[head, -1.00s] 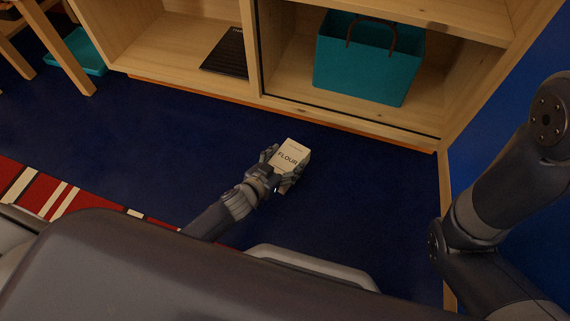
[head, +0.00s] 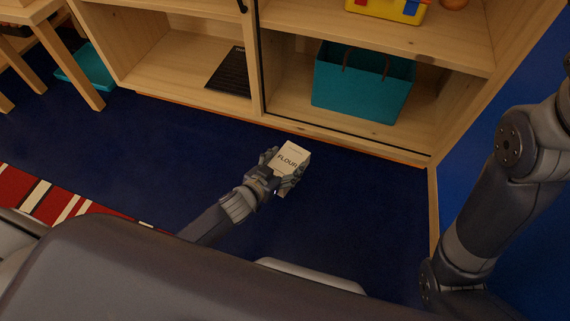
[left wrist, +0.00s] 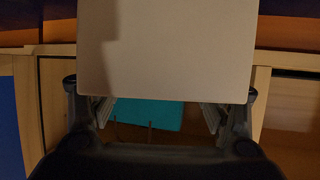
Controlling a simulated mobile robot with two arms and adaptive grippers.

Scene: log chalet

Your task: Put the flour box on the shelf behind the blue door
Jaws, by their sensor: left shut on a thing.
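The flour box (head: 291,158) is a pale carton marked FLOUR. My left gripper (head: 282,176) is shut on it, with fingers on both sides, and it appears above the dark blue floor in front of the shelf unit. In the left wrist view the box (left wrist: 168,50) fills the upper middle, between the two fingers (left wrist: 160,105). The wooden shelf unit (head: 345,133) stands beyond the box. A blue surface (head: 530,75) lies right of the unit; I cannot tell whether it is the door or a wall. My right arm shows at the right, its gripper out of view.
A teal bag (head: 360,90) stands in the lower right compartment, and a dark flat item (head: 229,75) lies in the lower left one. A yellow toy (head: 385,10) sits on the shelf above. A striped rug (head: 45,200) and wooden legs (head: 75,60) are at the left. Floor before the unit is clear.

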